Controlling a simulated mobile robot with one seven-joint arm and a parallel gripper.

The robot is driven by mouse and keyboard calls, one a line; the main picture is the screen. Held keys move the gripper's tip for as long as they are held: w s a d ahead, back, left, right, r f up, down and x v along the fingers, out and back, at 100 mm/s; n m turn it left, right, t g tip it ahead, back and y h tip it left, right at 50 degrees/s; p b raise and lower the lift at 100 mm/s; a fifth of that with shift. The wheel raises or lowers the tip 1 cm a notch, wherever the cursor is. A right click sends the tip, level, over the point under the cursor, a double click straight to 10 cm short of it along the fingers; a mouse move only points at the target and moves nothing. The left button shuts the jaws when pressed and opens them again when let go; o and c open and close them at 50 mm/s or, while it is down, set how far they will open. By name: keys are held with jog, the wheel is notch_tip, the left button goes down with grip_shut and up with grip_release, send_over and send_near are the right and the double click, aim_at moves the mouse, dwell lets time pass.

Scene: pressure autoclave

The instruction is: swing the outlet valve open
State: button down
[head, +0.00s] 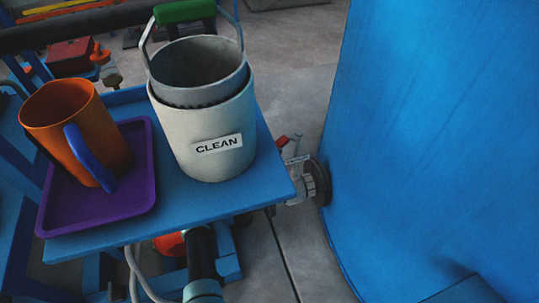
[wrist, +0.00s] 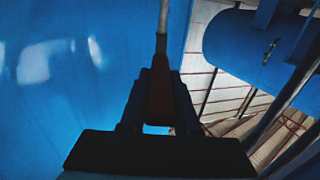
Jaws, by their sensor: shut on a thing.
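In the wrist view my gripper (wrist: 160,105) is a dark silhouette with its fingers closed around a red lever grip (wrist: 160,92). A thin grey shaft (wrist: 162,25) runs from the grip to the top of the picture. My gripper does not show clearly in the head view. There, a grey metal valve fitting (head: 300,187) with a small red-tipped handle (head: 281,141) sits at the side of the large blue vessel (head: 430,130). I cannot tell whether this is the lever held in the wrist view. The valve body is hidden in the wrist view.
A blue shelf (head: 262,183) carries a white pot marked CLEAN (head: 205,125), with a grey bucket (head: 197,68) inside, and a purple tray (head: 140,200) with an orange mug (head: 75,125). A blue cylinder (wrist: 255,50) is at right in the wrist view. Grey floor shows between shelf and vessel.

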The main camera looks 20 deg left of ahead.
jog(key=c, duration=0.6)
grip_release()
jog(key=shift+c, duration=0.2)
jog(key=p+v, duration=0.4)
jog(key=v, duration=0.9)
